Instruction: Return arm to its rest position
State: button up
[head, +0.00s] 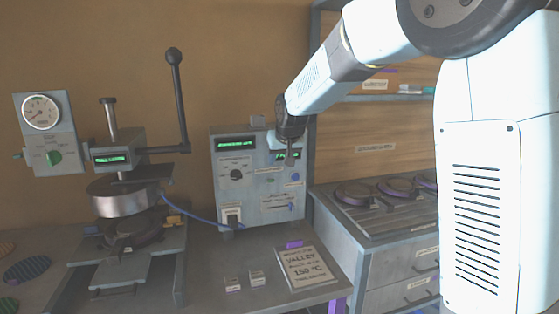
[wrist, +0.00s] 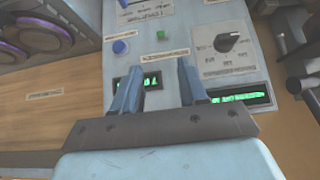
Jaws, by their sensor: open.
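My arm reaches in from the upper right of the head view. My gripper (head: 288,152) is in front of the upper right part of a grey control box (head: 223,183). In the wrist view my gripper (wrist: 157,74) is open, with its two blue-grey fingers apart and nothing between them. The control box face (wrist: 183,62) lies beyond the fingers, with green displays, a dark knob, a green button and a blue button. I cannot tell whether the fingers touch the box. My arm hides part of the box's right side.
A press (head: 122,196) with an upright lever (head: 178,100) stands left of the box, beside a gauge panel (head: 48,135). A drawer cabinet (head: 388,262) carrying round plates (head: 357,192) stands at the right.

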jog(key=s+d+r+m+g, duration=0.15)
jog(key=s+d+r, duration=0.25)
jog(key=s+d, duration=1.15)
jog(key=s+d+f+m+h, duration=0.1)
jog(key=s+d, duration=0.3)
jog(key=s, duration=0.7)
jog(key=s+d+f+h, duration=0.1)
jog(key=s+d+f, duration=0.1)
jog(key=s, duration=0.9)
jog(key=shift+d+f+m, duration=0.2)
jog(key=shift+d+m, duration=0.15)
jog(key=shift+d, duration=0.5)
